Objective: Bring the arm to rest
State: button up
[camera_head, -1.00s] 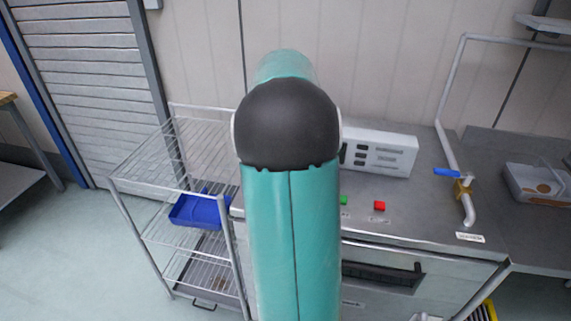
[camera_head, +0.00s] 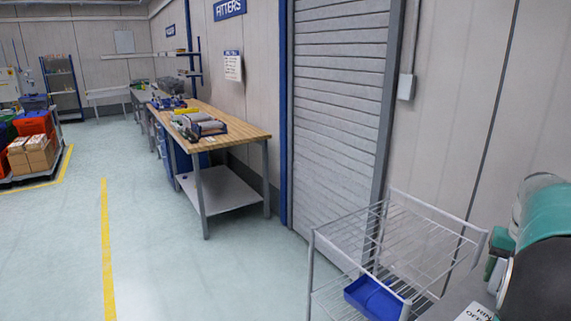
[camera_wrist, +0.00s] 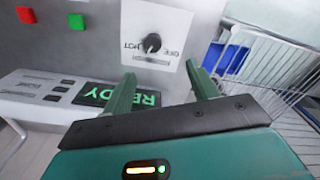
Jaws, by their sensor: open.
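My gripper (camera_wrist: 162,90) shows in the wrist view with its two green fingers apart and nothing between them. Beyond the fingers is a grey metal unit with a black knob (camera_wrist: 151,43) on a white label plate. A lit green display reading READY (camera_wrist: 118,96) is partly hidden behind the fingers.
A wire rack (camera_head: 392,240) holds a blue tray (camera_head: 374,297) in front of a roller shutter (camera_head: 338,110). A wooden-topped workbench (camera_head: 238,131) stands further left. Open floor with a yellow line (camera_head: 106,250) lies at left. Red (camera_wrist: 26,15) and green buttons (camera_wrist: 76,21) are near the gripper.

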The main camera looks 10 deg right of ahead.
jog(key=w+a+r+n+t, duration=0.2)
jog(key=a+r, duration=0.1)
jog(key=a, duration=1)
jog(key=s+a+f+n+t, duration=0.1)
jog(key=s+a+n, duration=0.2)
jog(key=a, duration=1)
jog(key=s+a+f+n+t, duration=0.1)
jog(key=s+a, duration=0.6)
jog(key=a, duration=0.7)
jog(key=n+t, duration=0.1)
jog(key=n, duration=0.1)
jog(key=shift+s+f+n, duration=0.15)
jog(key=shift+f+n, duration=0.15)
jog(key=shift+f, duration=0.1)
jog(key=shift+c, duration=0.5)
jog(key=c, duration=0.4)
